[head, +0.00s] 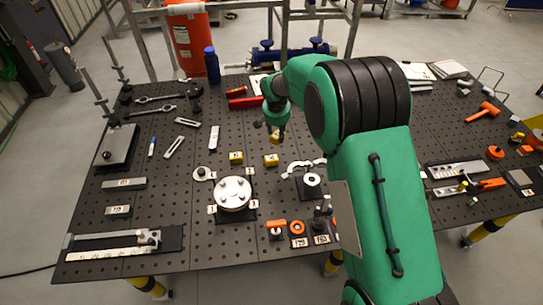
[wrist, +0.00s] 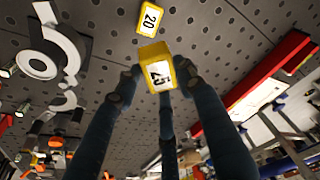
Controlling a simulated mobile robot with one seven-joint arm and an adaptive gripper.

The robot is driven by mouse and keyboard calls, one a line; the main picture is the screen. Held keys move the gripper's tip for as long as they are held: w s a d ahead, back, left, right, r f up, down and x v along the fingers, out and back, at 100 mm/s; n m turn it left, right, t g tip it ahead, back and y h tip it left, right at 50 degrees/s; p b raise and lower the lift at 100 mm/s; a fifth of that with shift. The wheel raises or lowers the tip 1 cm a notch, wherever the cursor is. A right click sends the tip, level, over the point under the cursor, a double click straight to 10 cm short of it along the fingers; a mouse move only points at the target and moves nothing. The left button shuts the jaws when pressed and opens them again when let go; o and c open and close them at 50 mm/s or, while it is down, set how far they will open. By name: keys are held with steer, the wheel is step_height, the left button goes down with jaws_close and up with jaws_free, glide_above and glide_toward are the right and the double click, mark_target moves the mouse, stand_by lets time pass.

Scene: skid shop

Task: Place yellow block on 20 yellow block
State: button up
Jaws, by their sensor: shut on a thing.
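My gripper (head: 276,124) is shut on a yellow block (head: 275,138) and holds it above the black perforated table. In the wrist view the held yellow block (wrist: 157,69) sits between the fingertips, with a white label that seems to read 25. The yellow block marked 20 (wrist: 151,18) lies on the table near the top of the wrist view, apart from the held block. In the head view two yellow blocks, one on the left (head: 236,158) and one on the right (head: 271,160), lie below my gripper; their labels are too small to read.
A round metal flange (head: 233,193) with bolts stands in front of the blocks. A pale curved clamp (head: 303,167) is close by at the right. A red bar (wrist: 284,68) lies at the right of the wrist view. A blue bottle (head: 212,65) stands at the back edge.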

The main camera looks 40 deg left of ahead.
mark_target(272, 143)
steer(key=shift+s+a+r+n, duration=0.15)
steer(key=shift+s+a+n, duration=0.15)
steer(key=shift+s, duration=0.4)
steer(key=shift+s+a+r+n, duration=0.2)
steer(key=shift+s+a, duration=0.15)
steer(key=shift+s, duration=0.35)
steer(key=shift+f, duration=0.1)
steer(key=shift+f+p, duration=0.45)
steer(key=shift+f, duration=2.65)
steer(key=shift+f, duration=0.15)
steer(key=shift+f, duration=1.75)
steer(key=shift+f, duration=0.15)
steer(key=o, duration=1.2)
